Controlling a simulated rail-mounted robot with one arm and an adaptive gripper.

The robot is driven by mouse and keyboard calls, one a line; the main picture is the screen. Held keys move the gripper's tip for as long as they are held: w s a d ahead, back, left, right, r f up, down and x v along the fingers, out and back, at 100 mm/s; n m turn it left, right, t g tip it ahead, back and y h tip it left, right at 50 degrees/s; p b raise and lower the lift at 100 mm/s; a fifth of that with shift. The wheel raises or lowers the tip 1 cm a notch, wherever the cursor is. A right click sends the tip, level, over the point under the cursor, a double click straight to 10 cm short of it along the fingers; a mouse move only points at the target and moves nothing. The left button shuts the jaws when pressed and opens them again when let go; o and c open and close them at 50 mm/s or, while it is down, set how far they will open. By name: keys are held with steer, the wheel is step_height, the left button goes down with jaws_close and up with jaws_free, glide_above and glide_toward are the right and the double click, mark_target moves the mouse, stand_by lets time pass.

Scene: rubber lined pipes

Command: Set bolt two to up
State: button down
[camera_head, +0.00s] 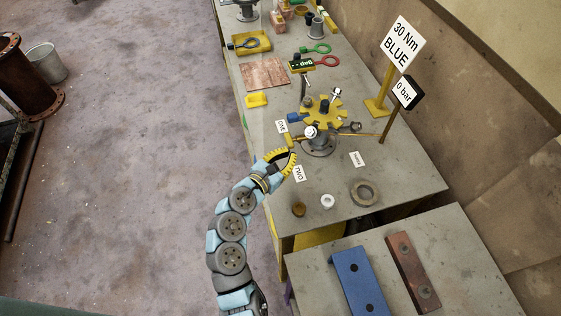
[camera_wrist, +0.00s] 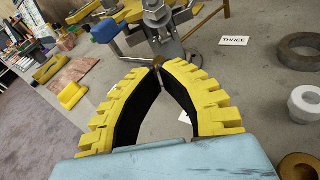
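A yellow star-shaped wheel (camera_head: 325,110) sits on a grey flanged pipe fitting (camera_head: 318,146) on the bench. Silver bolts stand around it; the one nearest the TWO label (camera_head: 298,173) has a pale round head (camera_head: 311,132). Labels ONE (camera_head: 282,127) and THREE (camera_head: 357,159) lie around the fitting. My gripper (camera_head: 291,150) is at the fitting's near-left side, between labels ONE and TWO. In the wrist view its fingers (camera_wrist: 157,66) bow outward and their tips meet in front of the fitting. A small brownish piece shows at the tips; I cannot tell whether it is gripped.
A brass washer (camera_head: 298,209), a white ring (camera_head: 327,201) and a grey ring (camera_head: 364,193) lie at the bench's near end. A sign reading 30 Nm BLUE (camera_head: 396,45) and a 0 bar gauge (camera_head: 405,92) stand on the right.

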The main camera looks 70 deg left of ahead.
mark_target(312, 133)
steer(key=w+a+r, duration=0.1)
steer(key=w+a, duration=0.2)
steer(key=w, duration=0.2)
steer(key=shift+a+r, duration=0.15)
steer(key=shift+r, duration=0.25)
steer(key=shift+w+r+p, duration=0.1)
steer(key=shift+r+p, duration=0.15)
steer(key=shift+p, duration=0.5)
